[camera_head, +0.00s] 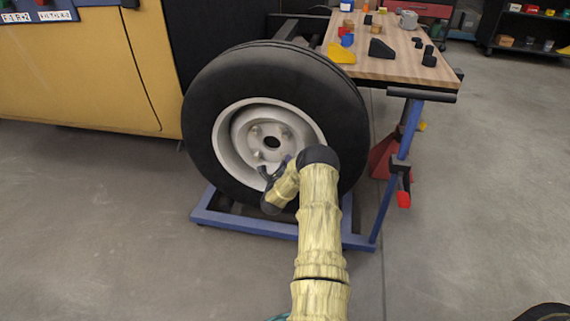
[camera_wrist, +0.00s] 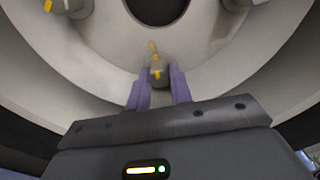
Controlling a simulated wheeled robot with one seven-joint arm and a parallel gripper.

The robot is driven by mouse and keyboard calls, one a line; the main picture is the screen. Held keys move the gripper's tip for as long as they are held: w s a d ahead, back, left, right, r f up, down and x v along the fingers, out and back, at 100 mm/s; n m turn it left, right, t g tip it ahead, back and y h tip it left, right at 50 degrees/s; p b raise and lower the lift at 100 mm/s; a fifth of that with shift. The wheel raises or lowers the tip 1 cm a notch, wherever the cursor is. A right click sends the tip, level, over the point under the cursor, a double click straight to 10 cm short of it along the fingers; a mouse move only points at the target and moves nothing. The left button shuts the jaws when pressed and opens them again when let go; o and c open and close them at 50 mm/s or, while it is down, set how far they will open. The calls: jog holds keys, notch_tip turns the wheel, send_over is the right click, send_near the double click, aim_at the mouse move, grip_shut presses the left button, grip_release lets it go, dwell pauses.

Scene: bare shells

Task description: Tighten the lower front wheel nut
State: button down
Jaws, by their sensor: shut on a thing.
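The wheel (camera_head: 203,118) stands upright, a black tyre around a white rim (camera_head: 226,135) with a dark centre hole. In the wrist view the lower nut (camera_wrist: 158,65) is a small grey piece with yellow marks, below the centre hole (camera_wrist: 157,8). My gripper (camera_wrist: 158,88) has its two purple fingers on either side of this nut and is shut on it. In the head view my gripper (camera_head: 273,172) is at the lower part of the rim, and my arm hides the rim's lower right. Other nuts show at the upper left (camera_wrist: 66,6) and upper right (camera_wrist: 237,4).
A blue stand (camera_head: 225,219) sits under the wheel. A wooden workbench (camera_head: 387,65) with blocks and small parts stands behind right, with a red jack (camera_head: 383,155) beneath. A yellow vehicle body (camera_head: 80,75) is at left. The floor in front is clear.

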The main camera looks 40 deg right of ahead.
jog(key=c, duration=1.3)
grip_release()
jog(key=shift+o, duration=0.2)
jog(key=p+v, duration=0.6)
jog(key=v, duration=1.1)
jog(key=shift+s+p, duration=0.25)
jog(key=shift+p, duration=0.15)
jog(key=shift+a, duration=0.15)
